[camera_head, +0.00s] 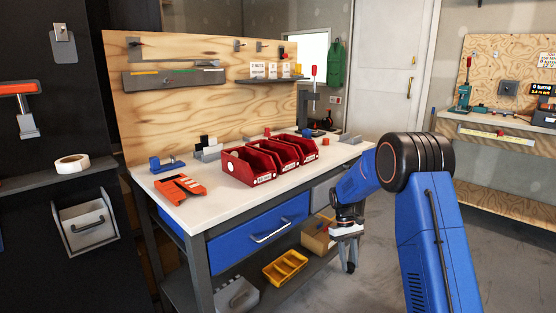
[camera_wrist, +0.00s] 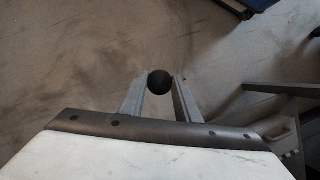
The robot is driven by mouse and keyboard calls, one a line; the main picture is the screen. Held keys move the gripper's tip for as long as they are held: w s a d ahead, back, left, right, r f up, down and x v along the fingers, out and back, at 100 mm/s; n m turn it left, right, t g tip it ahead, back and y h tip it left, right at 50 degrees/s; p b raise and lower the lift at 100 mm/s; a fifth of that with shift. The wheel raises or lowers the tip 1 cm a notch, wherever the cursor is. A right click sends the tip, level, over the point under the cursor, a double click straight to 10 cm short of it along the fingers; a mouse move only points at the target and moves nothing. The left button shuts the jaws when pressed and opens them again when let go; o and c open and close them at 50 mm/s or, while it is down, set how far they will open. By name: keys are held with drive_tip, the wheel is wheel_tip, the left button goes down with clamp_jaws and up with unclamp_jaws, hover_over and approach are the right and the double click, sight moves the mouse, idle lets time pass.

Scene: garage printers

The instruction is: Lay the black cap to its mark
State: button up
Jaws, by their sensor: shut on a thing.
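The black cap (camera_wrist: 159,83) shows in the wrist view as a dark round shape between the two grey fingers of my gripper (camera_wrist: 160,91). My gripper is shut on it, with bare floor below. In the head view my gripper (camera_head: 348,264) points down beside the right end of the workbench (camera_head: 212,203), lower than its white top. I cannot pick out the cap's mark in either view.
Red bins (camera_head: 249,167) stand in a row on the workbench top. An orange tool (camera_head: 179,187) lies near its front left, and a blue drawer (camera_head: 259,229) sits below. A yellow tray (camera_head: 285,268) rests on the lower shelf. The floor on the right is largely clear.

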drive_tip(key=w+d+f+m+y, duration=0.1)
drive_tip(key=w+f+m, duration=0.2)
drive_tip(key=f, duration=0.8)
drive_tip(key=shift+d+f+m, duration=0.2)
drive_tip(key=shift+m, duration=0.2)
drive_tip(key=shift+w, duration=0.1)
